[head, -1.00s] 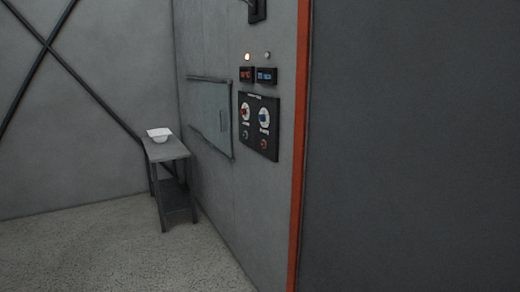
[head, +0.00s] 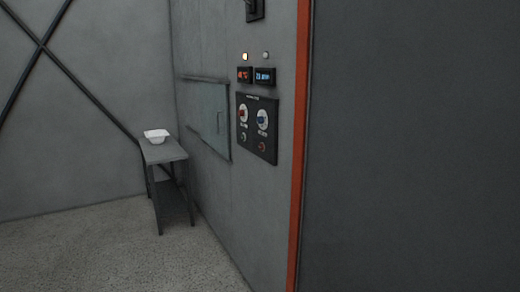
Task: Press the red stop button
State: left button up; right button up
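A black control panel (head: 258,105) is on the grey wall, left of an orange vertical edge. Its upper row has a red-centred dial (head: 242,114) and a blue-centred dial (head: 262,120). Below them are two small round controls: a dark one (head: 243,137) at left and a reddish one (head: 262,147) at right. The reddish one may be the red stop button, but it is too small to be sure. Neither of my grippers is in view.
Above the panel are a red display (head: 245,75), a blue display (head: 265,76), a lit amber lamp (head: 245,56) and an unlit lamp (head: 266,55). A hatch (head: 208,118) is left of the panel. A small table (head: 166,155) bears a white bowl (head: 156,136). Open floor lies in front.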

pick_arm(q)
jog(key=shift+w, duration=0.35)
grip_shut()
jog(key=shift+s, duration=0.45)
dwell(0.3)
